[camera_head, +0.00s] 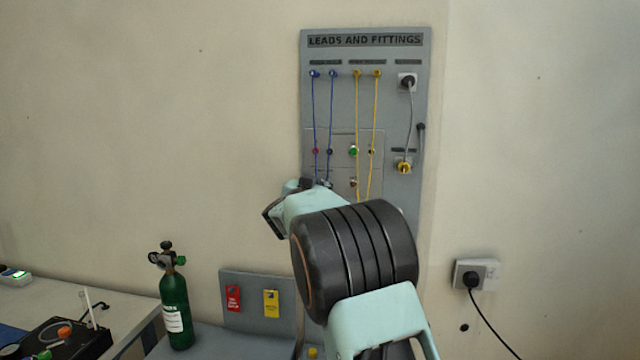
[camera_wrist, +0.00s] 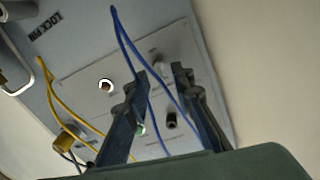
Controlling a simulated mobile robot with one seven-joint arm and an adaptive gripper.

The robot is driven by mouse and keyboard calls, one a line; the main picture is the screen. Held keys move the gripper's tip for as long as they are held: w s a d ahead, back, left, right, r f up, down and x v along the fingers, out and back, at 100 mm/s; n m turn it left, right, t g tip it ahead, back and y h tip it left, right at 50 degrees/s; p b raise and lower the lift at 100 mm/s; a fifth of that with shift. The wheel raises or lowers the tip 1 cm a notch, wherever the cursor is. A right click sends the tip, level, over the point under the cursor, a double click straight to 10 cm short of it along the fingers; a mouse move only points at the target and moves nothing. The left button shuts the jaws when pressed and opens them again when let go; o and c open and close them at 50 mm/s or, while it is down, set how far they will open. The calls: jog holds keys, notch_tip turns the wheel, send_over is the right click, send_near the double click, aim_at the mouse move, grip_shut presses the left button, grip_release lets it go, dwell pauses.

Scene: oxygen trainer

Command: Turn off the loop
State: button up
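The grey "LEADS AND FITTINGS" board (camera_head: 340,110) hangs on the wall. Its lower panel carries red (camera_head: 316,151), green (camera_head: 353,151) and black (camera_head: 371,151) fittings, and a small metallic fitting (camera_head: 353,183) below the green one. I cannot tell which part is the loop's control. In the wrist view a white-ringed fitting (camera_wrist: 106,85) sits left of my fingers, and a black fitting (camera_wrist: 170,121) shows between them. My gripper (camera_wrist: 160,80) is open, its fingers apart in front of the panel with nothing clearly held. Blue cords (camera_wrist: 124,42) run down past the fingers; contact is unclear.
Yellow cords (camera_head: 375,120) hang beside the blue ones. A plug with a grey lead (camera_head: 410,112) is at the board's right. A green cylinder (camera_head: 174,305) stands lower left, near red (camera_head: 232,298) and yellow (camera_head: 271,303) tags. A wall socket (camera_head: 485,273) is at right.

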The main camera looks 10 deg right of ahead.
grip_shut()
